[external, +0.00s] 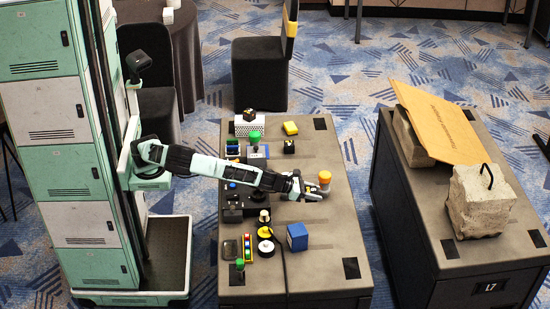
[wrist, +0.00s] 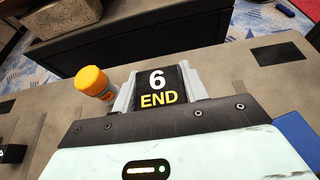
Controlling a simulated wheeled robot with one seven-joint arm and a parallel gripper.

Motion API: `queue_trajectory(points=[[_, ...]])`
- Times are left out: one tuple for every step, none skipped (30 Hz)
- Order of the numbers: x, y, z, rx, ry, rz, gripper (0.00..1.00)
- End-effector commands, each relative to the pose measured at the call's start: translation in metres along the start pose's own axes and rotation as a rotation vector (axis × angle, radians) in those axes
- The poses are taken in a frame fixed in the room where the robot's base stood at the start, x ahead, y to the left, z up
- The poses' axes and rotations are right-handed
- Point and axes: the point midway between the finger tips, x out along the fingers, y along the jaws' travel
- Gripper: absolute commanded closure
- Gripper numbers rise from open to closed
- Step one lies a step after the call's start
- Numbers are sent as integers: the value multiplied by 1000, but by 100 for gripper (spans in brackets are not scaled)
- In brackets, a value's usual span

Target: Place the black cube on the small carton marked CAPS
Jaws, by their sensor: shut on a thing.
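In the wrist view a black cube (wrist: 157,78) marked "6 END" sits between the two grey fingers of my gripper (wrist: 160,92), which is shut on it. In the external view my gripper (external: 311,190) is low over the right part of the grey table, beside an orange-capped bottle; the held cube is hard to make out there. Another dark cube (external: 289,146) stands on the table further back, and one more (external: 249,115) rests on a white perforated box (external: 250,126). I cannot read CAPS on anything, so I cannot tell which thing is the carton.
The orange-capped bottle (external: 325,179) also shows left of the fingers in the wrist view (wrist: 95,84). A blue box (external: 297,237) stands nearer the front. Several small objects crowd the table's left side. A yellow block (external: 290,128) lies at the back. The table's right strip is mostly clear.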

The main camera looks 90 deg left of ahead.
Motion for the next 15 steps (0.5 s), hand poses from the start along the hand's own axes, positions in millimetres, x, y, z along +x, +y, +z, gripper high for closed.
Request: queue_trajectory(points=[[-8,-16,14,-2,1,29,80],[-11,-23,20,-11,2,53,80],[-16,-33,25,-23,3,85,80],[-20,-41,30,-33,2,108,80],[-25,-49,33,-43,3,132,80],[-32,-60,37,-57,1,161,80],[-38,-68,40,-67,0,181,80],[-43,-75,42,-77,-1,202,80],[-51,-86,44,-91,-3,225,80],[-56,-92,45,-99,-4,242,80],[-62,-99,46,-109,-6,257,80],[-68,-106,47,-120,-8,276,80],[-73,-112,47,-126,-9,289,80],[-77,-116,47,-134,-11,299,80],[-82,-121,47,-141,-12,312,80]])
